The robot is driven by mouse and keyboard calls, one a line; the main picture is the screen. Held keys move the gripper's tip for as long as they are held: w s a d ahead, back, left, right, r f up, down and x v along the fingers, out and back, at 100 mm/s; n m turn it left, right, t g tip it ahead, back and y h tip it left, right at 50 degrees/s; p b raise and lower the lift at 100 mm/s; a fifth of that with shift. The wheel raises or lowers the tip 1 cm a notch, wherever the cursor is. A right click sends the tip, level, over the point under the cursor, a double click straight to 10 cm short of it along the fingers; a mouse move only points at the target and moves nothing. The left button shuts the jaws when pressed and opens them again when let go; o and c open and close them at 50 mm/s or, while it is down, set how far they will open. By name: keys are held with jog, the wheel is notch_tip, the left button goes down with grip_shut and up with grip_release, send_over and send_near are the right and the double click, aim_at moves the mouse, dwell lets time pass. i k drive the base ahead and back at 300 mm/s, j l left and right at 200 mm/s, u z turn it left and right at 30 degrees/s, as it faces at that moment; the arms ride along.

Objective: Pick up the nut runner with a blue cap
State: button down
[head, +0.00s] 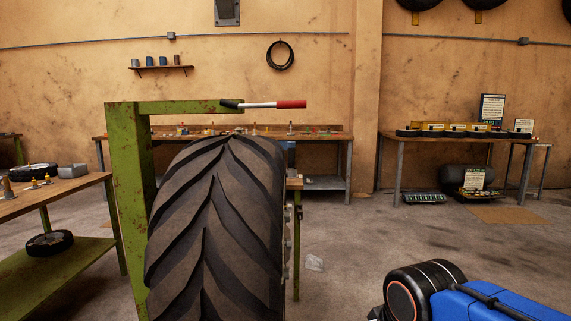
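I cannot pick out a nut runner with a blue cap for certain in the head view. Small upright yellow-orange items (36,183) stand on the left bench, too small to tell what caps they have. More small items sit on the back bench (340,134), also too small to tell apart. Yellow boxes (432,127) stand in a row on the right bench. A blue and black part at the bottom right looks like my own arm. My gripper is out of view.
A large tyre (215,225) beside a green frame (130,190) blocks the middle. A red-ended bar (270,105) lies at the frame's top. The left bench (60,190) has a small tyre (49,243) on its lower shelf.

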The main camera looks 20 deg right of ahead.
aim_at(291, 145)
jog(key=i+l+u, duration=0.1)
jog(key=l, duration=0.35)
jog(key=i+l+u, duration=0.1)
jog(key=l, duration=0.3)
jog(key=i+l+u, duration=0.1)
jog(key=l, duration=0.35)
jog(key=i+l+u, duration=0.1)
jog(key=l, duration=0.35)
jog(key=i, duration=0.1)
